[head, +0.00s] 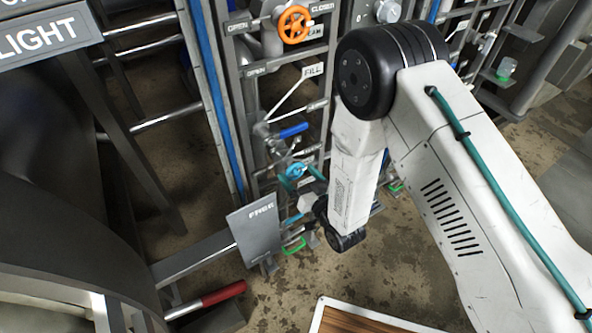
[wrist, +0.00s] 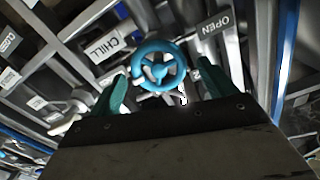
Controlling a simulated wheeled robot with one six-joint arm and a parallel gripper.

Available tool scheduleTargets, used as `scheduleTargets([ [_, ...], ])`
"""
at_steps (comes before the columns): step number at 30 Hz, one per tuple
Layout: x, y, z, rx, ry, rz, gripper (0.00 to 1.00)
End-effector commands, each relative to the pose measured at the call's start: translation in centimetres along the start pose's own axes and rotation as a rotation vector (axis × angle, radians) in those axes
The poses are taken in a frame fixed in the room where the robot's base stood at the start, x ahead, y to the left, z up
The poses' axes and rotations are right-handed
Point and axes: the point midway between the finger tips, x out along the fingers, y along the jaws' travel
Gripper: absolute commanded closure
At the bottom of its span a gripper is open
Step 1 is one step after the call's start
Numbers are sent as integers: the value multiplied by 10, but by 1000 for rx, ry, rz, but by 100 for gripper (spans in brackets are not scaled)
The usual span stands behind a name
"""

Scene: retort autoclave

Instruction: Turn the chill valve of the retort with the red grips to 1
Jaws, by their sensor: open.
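The chill valve is a blue three-spoked handwheel (wrist: 160,66) beside a CHILL plate (wrist: 108,43) in the wrist view. An OPEN plate (wrist: 215,23) is up and right of it. It seems to be the small blue wheel (head: 296,170) low on the valve panel in the head view. My gripper (wrist: 161,74) is open, with one teal finger on each side of the wheel in the picture. I cannot tell whether the fingers touch it. In the head view my arm partly hides the wrist and fingers. A red grip (head: 224,293) is on a lever at lower left.
An orange handwheel (head: 294,24) and a blue lever (head: 293,131) by the FILL plate (head: 313,70) are higher on the panel. A grey sign (head: 262,230) stands close left of my wrist. Green handles (head: 294,246) are low down.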

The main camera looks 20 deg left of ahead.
Motion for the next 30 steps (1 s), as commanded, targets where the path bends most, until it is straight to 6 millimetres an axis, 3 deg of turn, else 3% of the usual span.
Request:
scheduleTargets([
  [6,24,0,0,0,1,1,17],
  [15,27,0,0,0,-1,2,17],
  [16,27,0,0,0,-1,2,19],
  [21,27,0,0,0,-1,2,62],
  [30,27,0,0,-24,-1,1,61],
])
